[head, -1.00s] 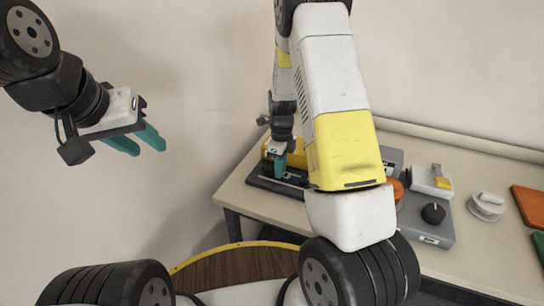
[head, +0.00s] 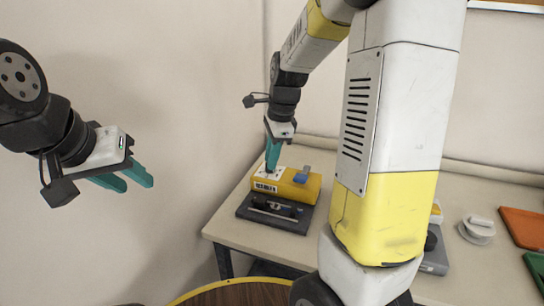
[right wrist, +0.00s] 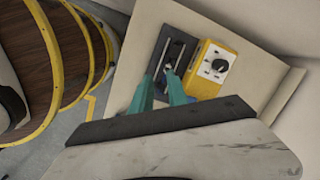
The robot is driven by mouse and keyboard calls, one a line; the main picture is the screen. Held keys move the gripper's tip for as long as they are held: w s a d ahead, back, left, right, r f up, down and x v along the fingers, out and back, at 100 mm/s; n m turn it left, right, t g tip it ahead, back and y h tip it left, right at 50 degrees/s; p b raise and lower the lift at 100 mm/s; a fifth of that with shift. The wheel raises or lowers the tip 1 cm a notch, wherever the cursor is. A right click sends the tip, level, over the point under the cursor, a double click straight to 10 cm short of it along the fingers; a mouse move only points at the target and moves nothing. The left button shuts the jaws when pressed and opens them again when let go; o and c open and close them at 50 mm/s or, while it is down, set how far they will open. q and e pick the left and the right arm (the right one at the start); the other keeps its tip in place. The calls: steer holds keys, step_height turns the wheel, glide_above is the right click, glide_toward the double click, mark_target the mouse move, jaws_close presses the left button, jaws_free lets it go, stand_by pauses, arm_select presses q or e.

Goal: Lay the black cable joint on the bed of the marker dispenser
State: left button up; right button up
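The marker dispenser is a yellow box (head: 299,190) with a dark bed (head: 250,214) along its front. A dark, thin piece that looks like the black cable joint (head: 282,208) lies along the bed; its outline is hard to separate from the bed. My right gripper (head: 271,168) is above the dispenser, pointing down. In the right wrist view its two teal fingers (right wrist: 161,76) are apart with nothing clearly held, and the bed (right wrist: 180,35) and yellow box (right wrist: 206,84) lie beyond them. My left gripper (head: 141,184) is open and empty in the air at the left.
The pale table (head: 228,222) holds a white round item (head: 477,230), an orange tray (head: 522,226) and a green tray (head: 538,268) at the right. My right arm hides much of the table's middle and a grey device (head: 436,262). A wall stands behind.

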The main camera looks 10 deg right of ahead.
steer(key=s+r+n+t, duration=0.2)
steer(key=s+r+n, duration=0.3)
steer(key=s+n, duration=0.4)
steer(key=s+a+r+n+t, duration=0.1)
steer(key=s+r+n+t, duration=0.1)
steer(key=s+r+n, duration=0.3)
steer(key=s+n, duration=0.4)
steer(key=shift+s+a+r+t+y, duration=0.15)
steer(key=shift+s+r+t+y, duration=0.15)
steer(key=shift+s, duration=0.05)
stand_by(0.6)
